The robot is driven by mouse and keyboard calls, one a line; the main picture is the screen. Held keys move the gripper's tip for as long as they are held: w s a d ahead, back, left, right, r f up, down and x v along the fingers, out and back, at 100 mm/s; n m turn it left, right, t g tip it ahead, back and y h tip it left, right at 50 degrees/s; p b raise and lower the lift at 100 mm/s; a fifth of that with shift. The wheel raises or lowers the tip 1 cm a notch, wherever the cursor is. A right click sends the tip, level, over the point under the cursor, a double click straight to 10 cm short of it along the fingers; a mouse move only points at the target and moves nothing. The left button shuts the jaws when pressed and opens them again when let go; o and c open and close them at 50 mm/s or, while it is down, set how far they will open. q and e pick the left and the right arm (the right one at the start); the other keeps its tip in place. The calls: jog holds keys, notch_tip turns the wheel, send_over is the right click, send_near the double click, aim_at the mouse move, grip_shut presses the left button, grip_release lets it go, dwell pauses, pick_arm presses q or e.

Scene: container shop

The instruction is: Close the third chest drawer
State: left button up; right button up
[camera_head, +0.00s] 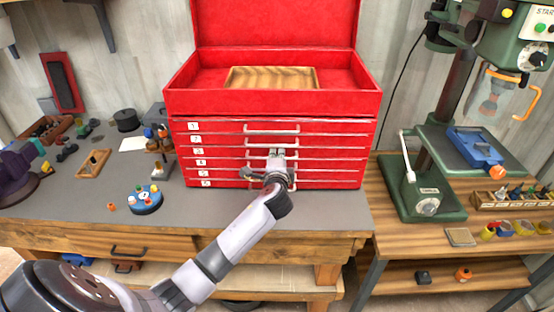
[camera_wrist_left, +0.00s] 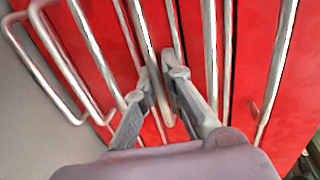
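The red tool chest (camera_head: 175,101) stands on the bench with its lid up. Its front has numbered drawers stacked from 1 at the top to 6 at the bottom, each with a metal bar handle. The third drawer (camera_head: 220,152) looks about level with its neighbours; a small gap cannot be made out. My left gripper (camera_head: 276,153) is at the middle of the front, at about the third drawer's handle. In the left wrist view the fingers (camera_wrist_left: 164,75) are close together, with a handle bar (camera_wrist_left: 146,35) running between them; whether they press on it is unclear. My right gripper is out of view.
A wooden block (camera_head: 272,77) lies in the chest's top tray. A round blue stand (camera_head: 146,201) and small parts are on the bench to the left. A green drill press (camera_head: 428,195) stands to the right. The bench before the chest is mostly bare.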

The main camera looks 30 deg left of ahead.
pick_arm(q)
jog(key=shift+o, duration=0.4)
jog(key=shift+s+d, duration=0.2)
jog(key=v, duration=1.1)
jog(key=shift+s, duration=0.25)
